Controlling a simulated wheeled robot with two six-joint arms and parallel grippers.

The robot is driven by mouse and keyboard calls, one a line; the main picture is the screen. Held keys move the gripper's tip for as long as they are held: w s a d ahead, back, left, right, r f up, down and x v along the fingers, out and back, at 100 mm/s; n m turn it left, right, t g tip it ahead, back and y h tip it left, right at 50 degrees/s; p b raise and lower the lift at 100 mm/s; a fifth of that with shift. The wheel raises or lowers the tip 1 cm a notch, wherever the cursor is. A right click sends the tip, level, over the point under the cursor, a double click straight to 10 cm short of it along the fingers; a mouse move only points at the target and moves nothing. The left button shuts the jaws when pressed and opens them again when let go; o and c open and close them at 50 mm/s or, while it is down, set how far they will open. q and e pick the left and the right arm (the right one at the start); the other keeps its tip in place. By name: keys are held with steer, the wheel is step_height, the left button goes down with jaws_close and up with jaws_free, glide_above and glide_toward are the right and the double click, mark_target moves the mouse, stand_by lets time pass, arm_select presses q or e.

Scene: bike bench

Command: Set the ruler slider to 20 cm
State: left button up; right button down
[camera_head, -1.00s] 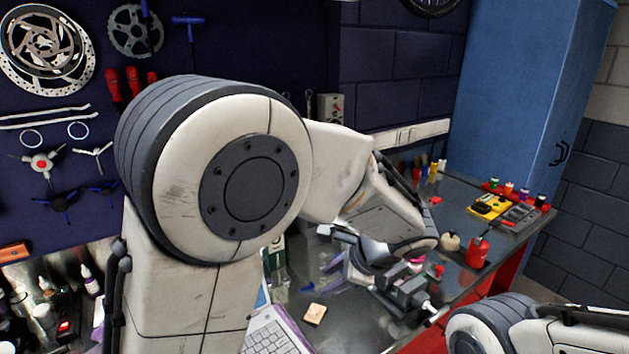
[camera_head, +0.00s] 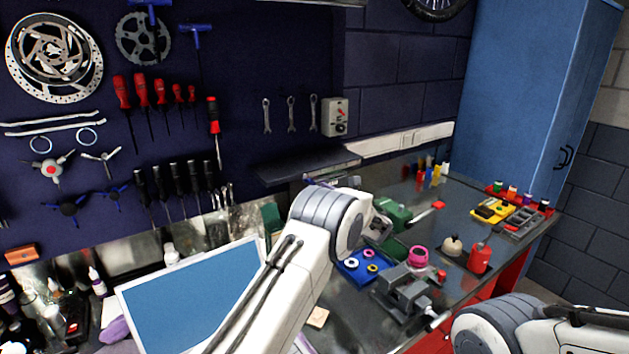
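The ruler is most likely the long white strip (camera_head: 437,131) on the back wall above the bench's far edge. A small pale block on it (camera_head: 408,140) looks like the slider. The scale marks are too small to read. My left arm rises from the bottom centre, its joint in front of the bench, below and left of the strip.
A dark shelf (camera_head: 300,165) juts out left of the strip. On the bench are a vise (camera_head: 405,292), a blue tray (camera_head: 352,273), a green box (camera_head: 393,214), a red can (camera_head: 479,258) and a large blue-screened panel (camera_head: 190,300). A blue cabinet (camera_head: 525,90) stands at the right.

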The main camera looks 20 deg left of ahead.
mark_target(311, 182)
arm_select(q)
steer(key=shift+p+x, duration=0.5)
steer(key=shift+x, duration=1.45)
jaws_close()
